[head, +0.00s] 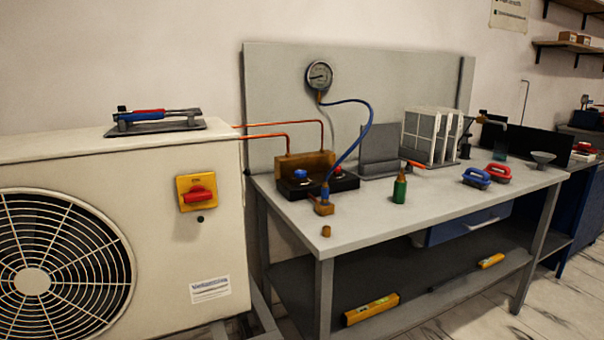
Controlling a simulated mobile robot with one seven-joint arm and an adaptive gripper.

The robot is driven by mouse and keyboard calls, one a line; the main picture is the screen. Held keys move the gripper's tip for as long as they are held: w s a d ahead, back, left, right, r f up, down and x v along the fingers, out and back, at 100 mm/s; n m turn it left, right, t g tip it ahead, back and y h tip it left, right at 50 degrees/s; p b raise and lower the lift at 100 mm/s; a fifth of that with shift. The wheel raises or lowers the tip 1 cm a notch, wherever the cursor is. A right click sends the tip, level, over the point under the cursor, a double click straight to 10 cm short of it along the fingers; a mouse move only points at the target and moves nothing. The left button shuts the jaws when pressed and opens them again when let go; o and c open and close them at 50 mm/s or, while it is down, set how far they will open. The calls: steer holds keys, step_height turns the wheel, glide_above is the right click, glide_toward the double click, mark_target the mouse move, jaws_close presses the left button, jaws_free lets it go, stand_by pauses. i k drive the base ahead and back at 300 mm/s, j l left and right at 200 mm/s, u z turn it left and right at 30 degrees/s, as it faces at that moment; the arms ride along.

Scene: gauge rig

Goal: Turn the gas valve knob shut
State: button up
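Two copper pipes (285,124) run from the white outdoor unit to the block. My gripper is out of view.
The outdoor unit (170,230) at left carries a red switch (198,194) on a yellow plate. The bench's front middle is clear.

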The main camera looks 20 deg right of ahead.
mark_target(299, 174)
steer(key=i+l+z, duration=0.25)
steer(key=z, duration=0.15)
steer(key=i+l+z, duration=0.15)
steer(key=z, duration=0.2)
steer(key=i+z, duration=0.4)
steer(key=i+j, duration=0.2)
steer(key=i, duration=0.2)
steer(key=i+j, duration=0.15)
steer(key=i, duration=0.3)
